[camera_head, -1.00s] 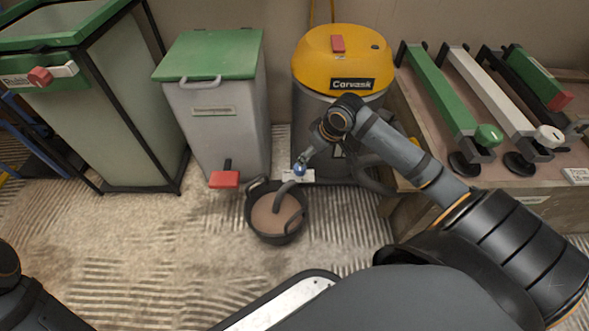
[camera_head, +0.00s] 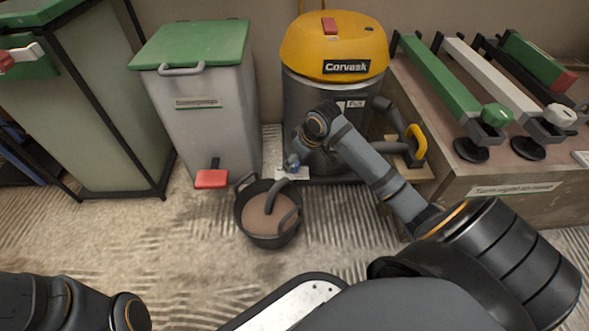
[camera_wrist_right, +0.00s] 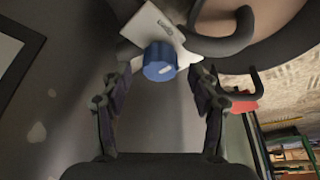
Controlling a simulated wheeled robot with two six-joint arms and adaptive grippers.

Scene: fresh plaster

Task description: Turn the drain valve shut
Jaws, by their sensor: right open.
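The drain valve's blue knob (camera_head: 292,164) sits low on the front of the vacuum (camera_head: 334,60), which has a yellow lid and a dark drum. In the right wrist view the knob (camera_wrist_right: 159,62) shows a small white mark and lies between and just beyond the fingertips. My right gripper (camera_wrist_right: 164,78) is open, with a finger on each side of the knob and gaps visible. A white label plate (camera_wrist_right: 152,27) is beside the knob. In the head view my right wrist partly hides the drum near the valve. My left arm shows at bottom left, its gripper out of view.
A black bucket (camera_head: 252,232) of brownish liquid stands below the valve, with a dark hose leading into it. A grey bin (camera_head: 207,122) with a red pedal (camera_head: 211,179) stands left. A bench (camera_head: 505,183) with clamp-like tools is at right. Patterned floor in front is open.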

